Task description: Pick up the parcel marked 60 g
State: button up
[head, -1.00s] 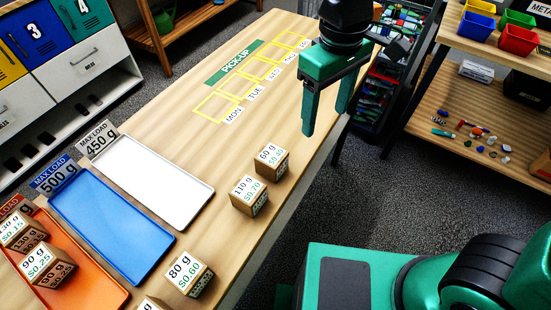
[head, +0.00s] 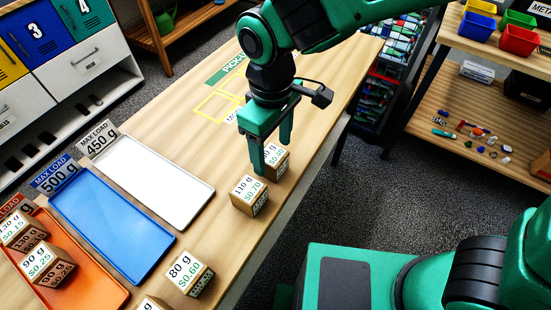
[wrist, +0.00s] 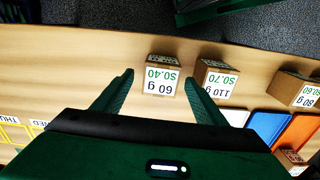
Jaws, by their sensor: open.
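The parcel marked 60 g (head: 277,163) is a small brown box with a white top label on the wooden table, partly hidden behind my gripper in the head view. In the wrist view the same parcel (wrist: 160,76) reads 60 g and $0.40, and lies ahead of and between my fingers. My gripper (head: 271,158) is open and empty, pointing down above and beside this parcel; its two fingers also show in the wrist view (wrist: 160,84). The parcel marked 110 g (head: 249,196) stands close to it, nearer the robot's trays side.
The 80 g parcel (head: 187,275) stands farther down the table. A white tray (head: 150,178), a blue tray (head: 110,225) and an orange tray (head: 75,275) lie at left; the orange one holds parcels. The table's right edge runs close beside the parcels.

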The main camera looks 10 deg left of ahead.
aim_at(272, 154)
notch_tip(272, 154, down, 4)
jog(key=shift+s+f, duration=0.15)
jog(key=shift+f, duration=0.1)
jog(key=c, duration=1.1)
jog(key=shift+c, duration=0.2)
jog(key=shift+r, duration=0.15)
